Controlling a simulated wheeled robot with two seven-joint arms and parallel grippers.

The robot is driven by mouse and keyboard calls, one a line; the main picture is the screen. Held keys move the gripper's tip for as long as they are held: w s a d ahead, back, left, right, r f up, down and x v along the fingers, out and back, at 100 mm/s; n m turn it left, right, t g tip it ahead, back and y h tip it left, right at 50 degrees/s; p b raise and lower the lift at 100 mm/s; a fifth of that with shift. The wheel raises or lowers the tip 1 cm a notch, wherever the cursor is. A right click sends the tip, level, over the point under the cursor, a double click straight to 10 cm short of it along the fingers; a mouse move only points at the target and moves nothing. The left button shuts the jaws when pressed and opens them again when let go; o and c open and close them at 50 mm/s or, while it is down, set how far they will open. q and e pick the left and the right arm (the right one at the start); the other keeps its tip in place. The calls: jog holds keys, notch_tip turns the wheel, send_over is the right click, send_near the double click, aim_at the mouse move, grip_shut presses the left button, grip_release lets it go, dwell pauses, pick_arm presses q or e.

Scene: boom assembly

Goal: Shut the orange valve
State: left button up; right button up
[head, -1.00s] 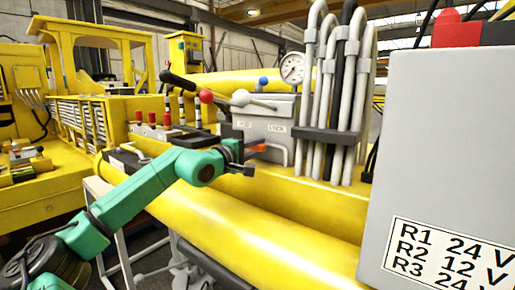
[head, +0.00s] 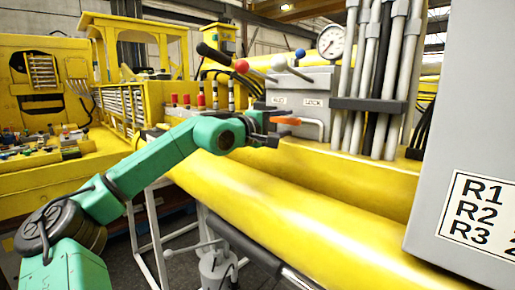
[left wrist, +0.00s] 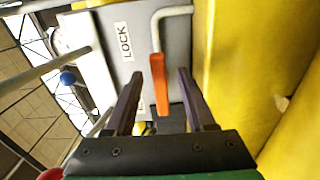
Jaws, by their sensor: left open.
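The orange valve handle (head: 285,120) sits on a bent grey pipe at the front of the grey control box (head: 298,83), below its LOCK label. My right gripper does not show.
A thick yellow boom tube (head: 270,205) runs below my left arm. Grey and black hoses (head: 375,80) and a pressure gauge (head: 331,41) stand right of the control box. Levers with red (head: 241,66) and white knobs rise above it. A large grey cabinet (head: 465,120) fills the right.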

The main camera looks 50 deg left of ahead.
pick_arm(q)
jog(key=s+b, duration=0.8)
jog(key=s, duration=0.3)
jog(key=shift+b, duration=0.3)
jog(key=shift+d, duration=0.1)
